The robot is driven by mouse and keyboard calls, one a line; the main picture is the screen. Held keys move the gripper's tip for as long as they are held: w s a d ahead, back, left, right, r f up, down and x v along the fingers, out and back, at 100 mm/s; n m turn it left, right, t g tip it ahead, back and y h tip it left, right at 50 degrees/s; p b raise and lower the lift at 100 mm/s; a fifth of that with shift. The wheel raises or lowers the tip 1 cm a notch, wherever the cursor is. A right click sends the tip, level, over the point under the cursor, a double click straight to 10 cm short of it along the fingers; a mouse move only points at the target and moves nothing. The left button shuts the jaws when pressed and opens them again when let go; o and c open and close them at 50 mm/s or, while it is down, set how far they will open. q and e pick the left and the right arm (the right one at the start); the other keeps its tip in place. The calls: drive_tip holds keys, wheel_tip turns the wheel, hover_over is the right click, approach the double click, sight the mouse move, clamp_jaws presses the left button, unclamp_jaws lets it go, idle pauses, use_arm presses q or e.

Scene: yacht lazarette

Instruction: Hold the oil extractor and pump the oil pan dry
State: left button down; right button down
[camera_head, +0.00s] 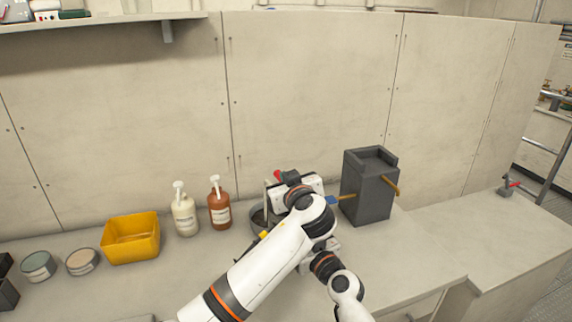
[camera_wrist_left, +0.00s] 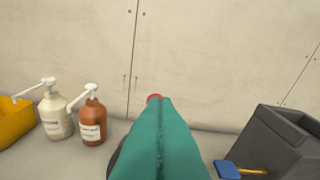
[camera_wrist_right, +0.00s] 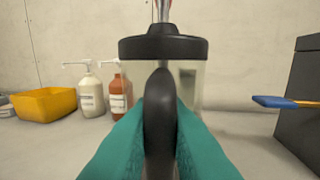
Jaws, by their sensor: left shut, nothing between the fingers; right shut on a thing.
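The oil extractor (camera_wrist_right: 190,47) has a clear cylinder, a black cap and a metal rod rising from the cap in the right wrist view. My right gripper (camera_wrist_right: 160,112) is shut on its black side handle and the extractor looks upright. A red knob (camera_wrist_left: 154,97) shows just past the tips of my left gripper (camera_wrist_left: 157,103), which is shut and empty. It also shows in the head view (camera_head: 281,174). I cannot tell whether they touch. The dark oil pan (camera_head: 257,216) stands on the bench, mostly hidden behind my left arm. Its contents are hidden.
A dark grey box (camera_head: 366,195) with a blue-tipped, orange-handled tool stands to the right. Cream (camera_head: 185,214) and brown (camera_head: 219,205) pump bottles, a yellow bin (camera_head: 130,247) and two round tins stand left. A wall closes the back. The bench's right end is mostly clear.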

use_arm(q)
drive_tip(key=shift+f, duration=0.4)
drive_tip(key=s+d+r, duration=0.2)
drive_tip(key=s+r, duration=0.4)
drive_tip(key=s, duration=0.3)
drive_tip(key=shift+s+r, duration=0.2)
drive_tip(key=shift+s, duration=0.2)
drive_tip(key=c, duration=2.1)
unclamp_jaws()
drive_tip(key=o, duration=0.3)
drive_tip(key=shift+w+a+f, duration=0.1)
drive_tip(key=shift+o, duration=1.2)
drive_tip(key=w+a+f+m+t+h, duration=0.1)
drive_tip(key=w+a+f+m+h, duration=0.3)
drive_tip(key=f+m+h, duration=0.2)
drive_tip(key=shift+w+f+m+t+h, duration=0.15)
drive_tip(key=shift+f+m+t+h, duration=0.15)
drive_tip(key=shift+t, duration=0.1)
drive_tip(key=s+a+f+m+g+h, duration=0.1)
drive_tip(key=s+a+f+m+h, duration=0.1)
drive_tip(key=a+f+m+h, duration=0.3)
drive_tip(key=shift+h, duration=0.7)
drive_tip(key=x, duration=0.8)
drive_tip(key=d+x, duration=0.1)
drive_tip(key=x, duration=0.3)
drive_tip(key=shift+s+d+r, duration=0.1)
drive_tip(key=shift+d+r, duration=0.05)
drive_tip(key=shift+r, duration=0.05)
